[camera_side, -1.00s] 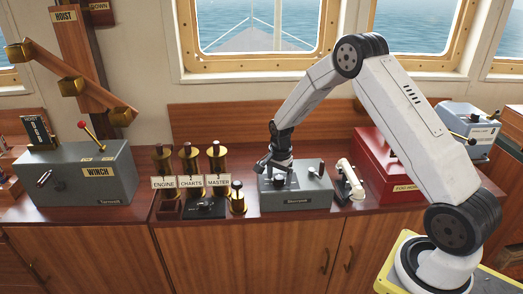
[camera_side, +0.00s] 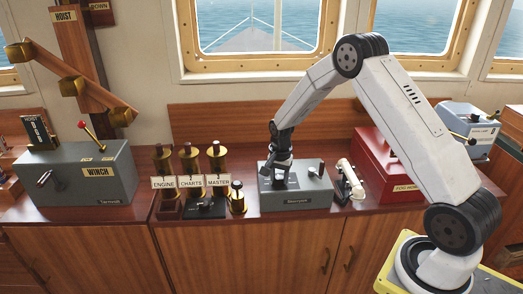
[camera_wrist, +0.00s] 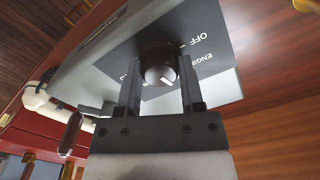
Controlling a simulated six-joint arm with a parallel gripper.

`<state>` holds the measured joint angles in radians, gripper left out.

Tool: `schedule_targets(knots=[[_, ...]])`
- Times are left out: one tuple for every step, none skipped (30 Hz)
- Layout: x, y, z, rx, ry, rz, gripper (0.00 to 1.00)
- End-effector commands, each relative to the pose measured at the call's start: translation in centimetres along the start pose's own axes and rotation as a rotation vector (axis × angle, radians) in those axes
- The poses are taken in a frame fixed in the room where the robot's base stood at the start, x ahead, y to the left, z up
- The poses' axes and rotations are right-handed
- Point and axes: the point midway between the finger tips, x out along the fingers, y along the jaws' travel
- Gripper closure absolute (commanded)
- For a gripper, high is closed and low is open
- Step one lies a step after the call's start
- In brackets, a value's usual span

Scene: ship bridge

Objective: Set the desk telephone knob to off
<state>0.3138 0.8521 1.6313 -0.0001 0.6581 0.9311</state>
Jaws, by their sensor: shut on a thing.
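The desk telephone is a grey box (camera_side: 312,194) on the counter, with a dark panel on top. In the wrist view its dark round knob (camera_wrist: 158,62) sits between the two fingers of my gripper (camera_wrist: 160,84), which is shut on it. In the side view my gripper (camera_side: 279,179) points straight down at the box and hides the knob.
A cream handset (camera_side: 347,178) lies just right of the telephone, with a red box (camera_side: 372,160) beyond it. Brass-topped posts labelled "ENGINE", "CHARTS" and "MASTER" (camera_side: 218,183) and a small brass post (camera_side: 237,200) stand left. A grey winch box (camera_side: 85,180) stands further left.

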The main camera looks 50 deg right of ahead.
Motion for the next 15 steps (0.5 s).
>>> schedule_targets(knots=[[-0.06,-0.02,0.00,-0.036,0.000,0.000,1.00],[-0.06,-0.02,0.00,-0.061,0.000,0.000,1.00],[-0.07,-0.01,0.00,-0.096,0.000,0.000,1.00],[-0.07,-0.01,0.00,-0.122,0.000,0.000,1.00],[-0.07,-0.01,0.00,-0.150,0.000,0.000,1.00],[-0.07,-0.01,0.00,-0.187,0.000,0.000,1.00],[-0.07,0.00,-0.01,-0.216,0.000,0.000,1.00],[-0.07,0.00,-0.01,-0.244,0.000,0.000,1.00],[-0.08,0.00,-0.01,-0.282,0.000,0.000,1.00],[-0.08,0.00,-0.01,-0.311,0.000,0.000,1.00],[-0.08,0.01,-0.01,-0.339,0.000,0.000,1.00],[-0.08,0.01,-0.01,-0.377,0.000,0.000,1.00],[-0.08,0.01,-0.01,-0.406,0.000,0.000,1.00],[-0.08,0.01,-0.01,-0.434,0.000,0.000,1.00],[-0.08,0.01,-0.01,-0.472,0.000,0.000,1.00]])
